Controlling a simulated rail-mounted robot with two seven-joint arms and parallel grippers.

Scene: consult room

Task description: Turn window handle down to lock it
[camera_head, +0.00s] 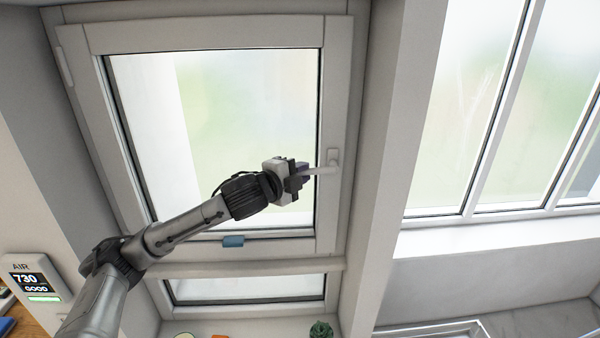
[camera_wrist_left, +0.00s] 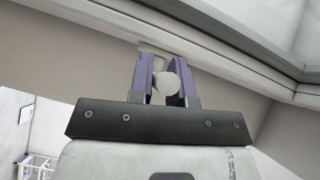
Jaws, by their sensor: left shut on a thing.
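The white window handle (camera_head: 326,170) sits on the right side of the window frame (camera_head: 333,215). Its base is on the frame and its lever points left, close to horizontal with a slight downward slope. My left gripper (camera_head: 303,171) is at the free end of the lever, shut on it. In the left wrist view the rounded white end of the handle (camera_wrist_left: 168,83) lies between the two purple fingers of the gripper (camera_wrist_left: 165,80). The window sash looks closed against its frame. My right gripper is in neither view.
A blue item (camera_head: 233,241) sits on the lower sash rail. A small green plant (camera_head: 321,329) stands below the window. An air monitor (camera_head: 33,278) reading 730 is at lower left. A wall post (camera_head: 385,150) rises right of the window.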

